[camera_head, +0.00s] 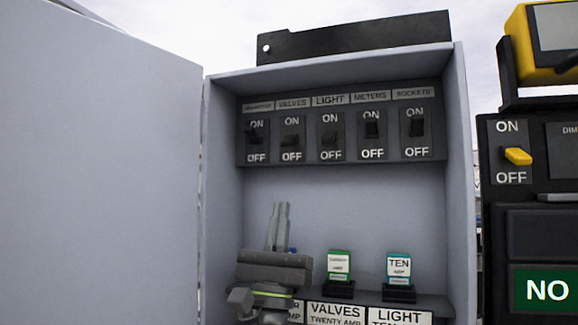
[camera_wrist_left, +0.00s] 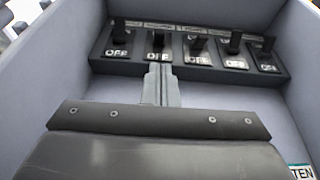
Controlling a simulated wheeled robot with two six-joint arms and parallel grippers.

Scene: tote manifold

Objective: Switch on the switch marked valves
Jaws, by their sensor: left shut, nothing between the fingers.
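The switch marked VALVES (camera_head: 291,140) is second from the left in the row on the dark panel in the grey cabinet. Its black lever looks tipped down toward OFF. In the left wrist view the second switch (camera_wrist_left: 158,42) stands just above my fingertips. My left gripper (camera_head: 281,206) is inside the cabinet, pointing up, its fingers shut together and empty. It is below the switch panel and apart from the switch in the head view. In the left wrist view the fingertips (camera_wrist_left: 158,70) line up with that switch. My right gripper is not in view.
The LIGHT switch (camera_head: 330,138) is right of VALVES; METERS (camera_head: 372,129) and SOCKETS (camera_head: 416,127) follow. Green (camera_head: 339,265) and teal (camera_head: 398,268) fuses sit on the lower ledge. The cabinet door (camera_head: 100,170) stands open at left. A yellow-lever switch (camera_head: 517,156) is outside, right.

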